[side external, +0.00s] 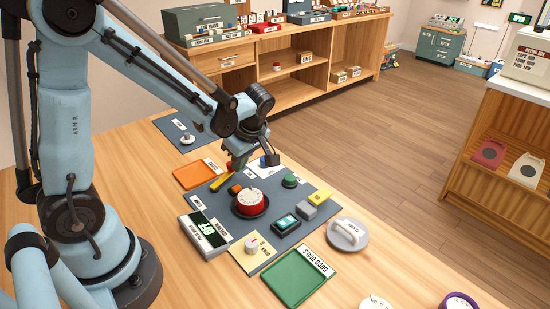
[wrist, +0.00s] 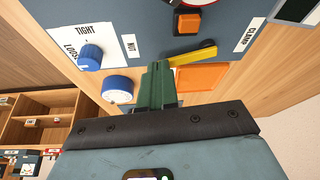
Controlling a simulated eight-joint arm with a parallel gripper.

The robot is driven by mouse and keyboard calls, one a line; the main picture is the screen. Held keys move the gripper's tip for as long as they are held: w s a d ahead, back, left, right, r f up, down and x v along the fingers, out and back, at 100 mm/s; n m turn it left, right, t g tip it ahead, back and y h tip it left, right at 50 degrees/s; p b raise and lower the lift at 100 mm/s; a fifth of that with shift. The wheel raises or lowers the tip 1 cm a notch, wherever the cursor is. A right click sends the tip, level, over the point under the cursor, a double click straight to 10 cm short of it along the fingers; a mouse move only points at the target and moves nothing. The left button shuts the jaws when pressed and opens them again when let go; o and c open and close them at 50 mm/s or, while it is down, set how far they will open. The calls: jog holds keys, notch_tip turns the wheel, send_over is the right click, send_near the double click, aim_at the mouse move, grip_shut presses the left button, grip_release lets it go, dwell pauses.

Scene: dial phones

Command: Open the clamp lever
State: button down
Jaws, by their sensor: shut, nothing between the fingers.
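The clamp lever is a yellow bar (side external: 221,182) with a dark pivot end, lying on the dark blue-grey mat. In the wrist view the lever (wrist: 194,56) runs from a black round end at right to my fingertips at left, near the CLAMP label (wrist: 249,34). My gripper (side external: 231,168) is shut and empty, low over the far part of the mat. In the wrist view its green fingers (wrist: 158,70) are together right beside the lever's free end. I cannot tell whether they touch it.
An orange square button (wrist: 187,22) sits close to the lever, and an orange tray (side external: 194,174) lies beside it. A blue knob (wrist: 91,57) stands on a TIGHT/LOOSE card. A red dial (side external: 250,203) is nearby.

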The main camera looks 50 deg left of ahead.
jog(key=shift+s+d, duration=0.45)
jog(key=shift+s, duration=0.2)
jog(key=shift+r, duration=0.1)
jog(key=v, duration=0.9)
jog(key=shift+d+r, duration=0.15)
jog(key=shift+r, duration=0.25)
